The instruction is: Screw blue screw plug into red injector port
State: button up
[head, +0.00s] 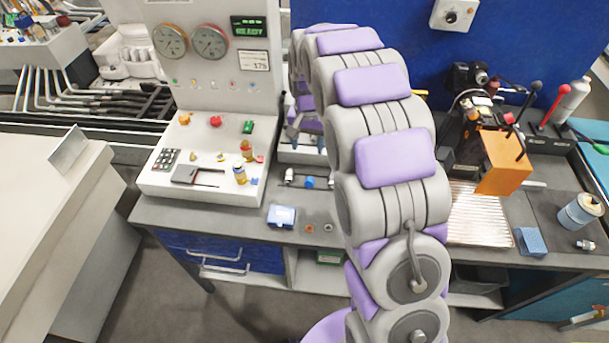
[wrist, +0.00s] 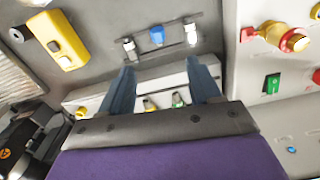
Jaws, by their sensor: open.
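A small blue piece (head: 309,183), which looks like the screw plug, sits in a low rack between silver fittings on the bench, left of my arm. In the wrist view the blue piece (wrist: 157,35) lies just beyond the fingertips, between two silver fittings. My gripper (wrist: 161,63) is open, with nothing between its fingers. Its fingers point toward the rack and are apart from the blue piece. The red injector port cannot be told for sure; a red and yellow fitting (wrist: 292,40) stands on the console at the right of the wrist view. My arm hides part of the bench.
The white console (head: 205,190) with gauges stands left of the rack. A blue box (head: 281,216) and small rings lie at the bench front. An orange block (head: 503,162) and a ribbed tray (head: 470,225) are to the right. A yellow block (wrist: 58,40) is near the gripper.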

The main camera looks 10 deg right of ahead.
jog(key=b, duration=0.3)
send_over(309, 181)
jog(key=f, duration=1.2)
jog(key=shift+w+a, duration=0.1)
jog(key=shift+a, duration=0.2)
jog(key=shift+d+f+b, duration=0.15)
jog(key=shift+f+b, duration=0.25)
jog(key=shift+f, duration=0.95)
jog(key=shift+d+f+b, duration=0.15)
jog(key=shift+f+b, duration=0.25)
jog(key=shift+f, duration=0.9)
jog(key=shift+r, duration=0.1)
jog(key=shift+c, duration=0.2)
jog(key=c, duration=1.1)
